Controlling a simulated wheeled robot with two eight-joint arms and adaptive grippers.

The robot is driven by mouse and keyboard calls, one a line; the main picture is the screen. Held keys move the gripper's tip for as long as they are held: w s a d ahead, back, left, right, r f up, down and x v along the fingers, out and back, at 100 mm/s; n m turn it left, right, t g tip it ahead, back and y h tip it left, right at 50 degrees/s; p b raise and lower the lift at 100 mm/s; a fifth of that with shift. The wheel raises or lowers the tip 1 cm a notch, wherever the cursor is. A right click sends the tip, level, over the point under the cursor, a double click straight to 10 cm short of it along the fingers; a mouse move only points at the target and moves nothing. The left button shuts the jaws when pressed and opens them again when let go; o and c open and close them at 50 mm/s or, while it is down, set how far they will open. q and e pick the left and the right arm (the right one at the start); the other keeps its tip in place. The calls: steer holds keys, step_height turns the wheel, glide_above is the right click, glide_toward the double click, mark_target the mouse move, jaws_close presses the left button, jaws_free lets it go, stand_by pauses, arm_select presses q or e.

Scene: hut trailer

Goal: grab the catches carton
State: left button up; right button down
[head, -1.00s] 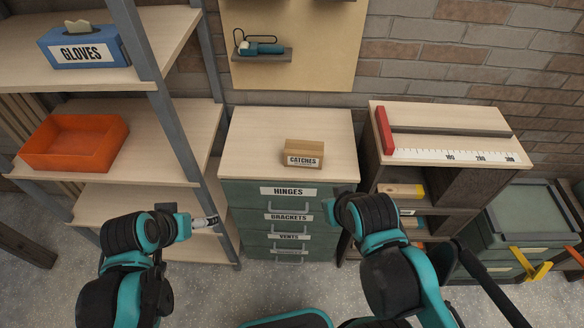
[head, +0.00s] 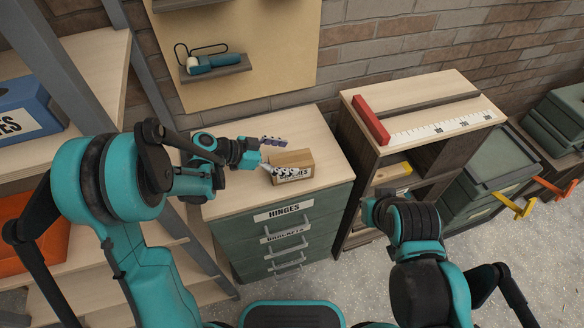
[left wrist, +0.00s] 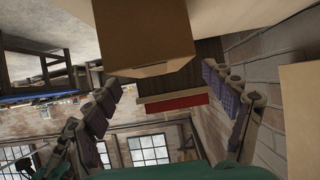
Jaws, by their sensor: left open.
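The catches carton (head: 297,161) is a small brown box with a white label on its front. It sits on the wooden top of the green drawer cabinet (head: 318,135). My left gripper (head: 277,158) is open at the carton's left end, with one finger toward its back side and the other toward its labelled front, hiding part of the label. In the left wrist view the carton (left wrist: 145,35) shows large at the top, between the spread fingers. Whether the fingers touch it I cannot tell. My right arm is at the lower right; its gripper's fingers do not show.
A rack with a blue gloves box (head: 30,108) and an orange bin (head: 40,240) stands at the left. The cabinet top around the carton is clear.

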mark_target(302, 162)
arm_select(q)
steer(key=shift+w+d+f+b, duration=0.2)
steer(key=shift+d+f+b, duration=0.1)
steer(key=shift+d+f, duration=0.3)
steer(key=x, duration=0.1)
steer(key=b+x, duration=0.1)
steer(key=x, duration=0.1)
steer(key=shift+s+d+f+b, duration=0.2)
steer(key=shift+s+f+b, duration=0.05)
steer(key=shift+f+b, duration=0.15)
steer(key=shift+w+d+f, duration=0.15)
steer(key=shift+d, duration=0.15)
steer(key=c, duration=1.8)
